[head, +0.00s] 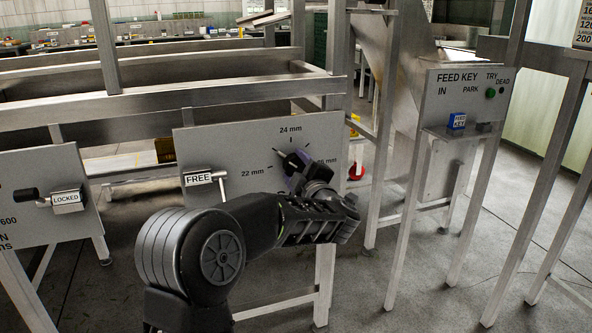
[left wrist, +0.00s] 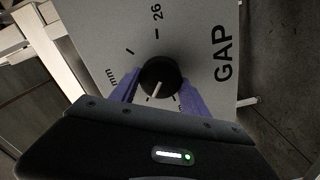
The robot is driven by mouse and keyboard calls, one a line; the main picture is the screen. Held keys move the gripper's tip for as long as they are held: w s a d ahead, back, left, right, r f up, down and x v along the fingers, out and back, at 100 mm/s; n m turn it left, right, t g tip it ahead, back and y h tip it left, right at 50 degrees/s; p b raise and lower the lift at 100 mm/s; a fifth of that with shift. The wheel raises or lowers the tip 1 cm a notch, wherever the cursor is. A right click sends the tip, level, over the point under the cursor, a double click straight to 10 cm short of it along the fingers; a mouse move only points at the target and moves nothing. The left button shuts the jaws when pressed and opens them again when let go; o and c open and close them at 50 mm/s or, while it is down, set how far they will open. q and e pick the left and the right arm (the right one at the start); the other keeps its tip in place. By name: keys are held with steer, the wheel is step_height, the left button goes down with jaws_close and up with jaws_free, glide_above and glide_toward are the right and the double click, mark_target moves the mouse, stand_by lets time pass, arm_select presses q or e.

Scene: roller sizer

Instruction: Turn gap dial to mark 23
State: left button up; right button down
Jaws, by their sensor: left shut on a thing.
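The gap dial is a round black knob with a white pointer line, seen in the left wrist view (left wrist: 163,68). It sits on a grey panel (head: 225,145) marked 22 mm, 24 mm and 26 mm. My left gripper (head: 292,160) is at the dial, with its purple fingers on either side of the knob, also in the left wrist view (left wrist: 158,88). It is shut on the knob. The pointer aims between the 22 and 24 labels; the tick it faces is hidden by the gripper. My right gripper is out of view.
A lever tagged FREE (head: 198,179) is on the same panel, left of the dial and close above my left arm. A LOCKED handle (head: 67,198) is on the left panel. A FEED KEY panel (head: 440,98) with a blue key block (head: 457,121) stands right.

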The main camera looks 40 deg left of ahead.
arm_select(q)
steer(key=o, duration=1.4)
steer(key=shift+c, duration=0.2)
steer(key=p+v, duration=0.1)
steer(key=v, duration=0.6)
steer(key=shift+s+d, duration=0.25)
steer(key=shift+d, duration=0.1)
steer(key=shift+w, duration=0.1)
